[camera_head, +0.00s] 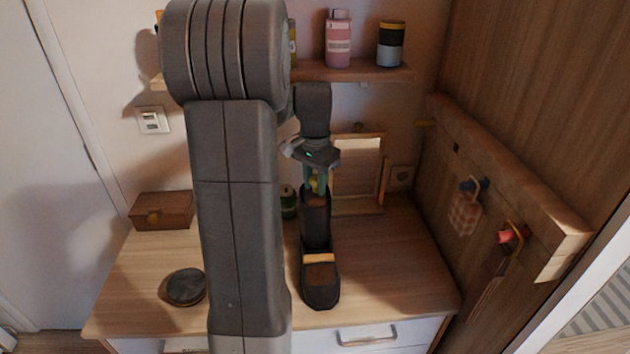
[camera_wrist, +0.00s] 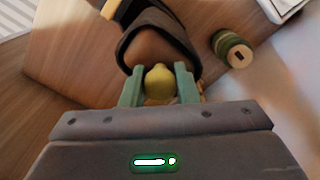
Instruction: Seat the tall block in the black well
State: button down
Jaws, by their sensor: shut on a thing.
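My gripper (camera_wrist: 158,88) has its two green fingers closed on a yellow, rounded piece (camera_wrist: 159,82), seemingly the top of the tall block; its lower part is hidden. In the head view my gripper (camera_head: 317,183) points down over the taller rear part of a black holder on the dresser top. This black well (camera_head: 316,228) has dark walls and a brown inside, and it also shows just beyond the fingers in the wrist view (camera_wrist: 184,28). I cannot tell whether the piece touches the well.
The holder's low front part has an orange band (camera_head: 319,258). A green can (camera_head: 288,202) stands close left of the well, and a framed panel (camera_head: 357,170) stands behind. A wooden box (camera_head: 161,211) and a dark round dish (camera_head: 185,287) are at left. The dresser top is clear at right.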

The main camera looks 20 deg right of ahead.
jog(key=shift+f, duration=0.15)
jog(key=c, duration=1.1)
grip_release()
notch_tip(320, 180, up, 12)
jog(key=shift+r, duration=0.2)
